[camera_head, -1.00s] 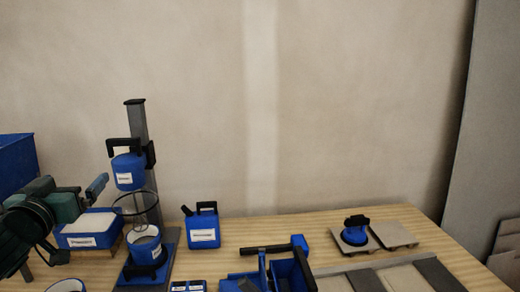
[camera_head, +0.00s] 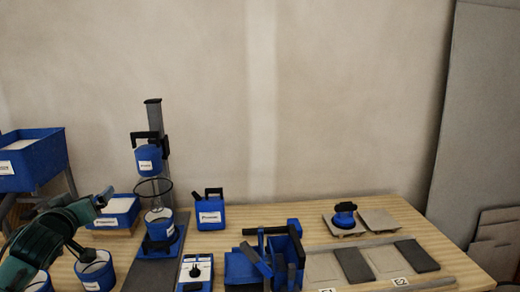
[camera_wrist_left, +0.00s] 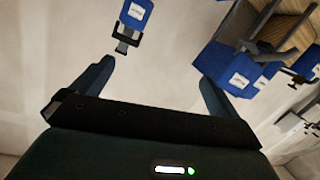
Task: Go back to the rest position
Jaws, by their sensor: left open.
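My left gripper (camera_head: 104,197) is at the left of the head view, above the left end of the wooden table (camera_head: 215,249). In the left wrist view my left gripper (camera_wrist_left: 156,78) has its two fingers wide apart with nothing between them. The wrist view is tilted and shows mostly wall beyond the fingers. My right gripper is in neither view.
A blue bin (camera_head: 40,160) stands at the far left. A dispenser stand (camera_head: 155,115), a blue jug (camera_head: 210,213) and blue buckets (camera_head: 93,270) are near my left arm. A blue tool caddy (camera_head: 243,268) and tiles (camera_head: 388,262) are further right.

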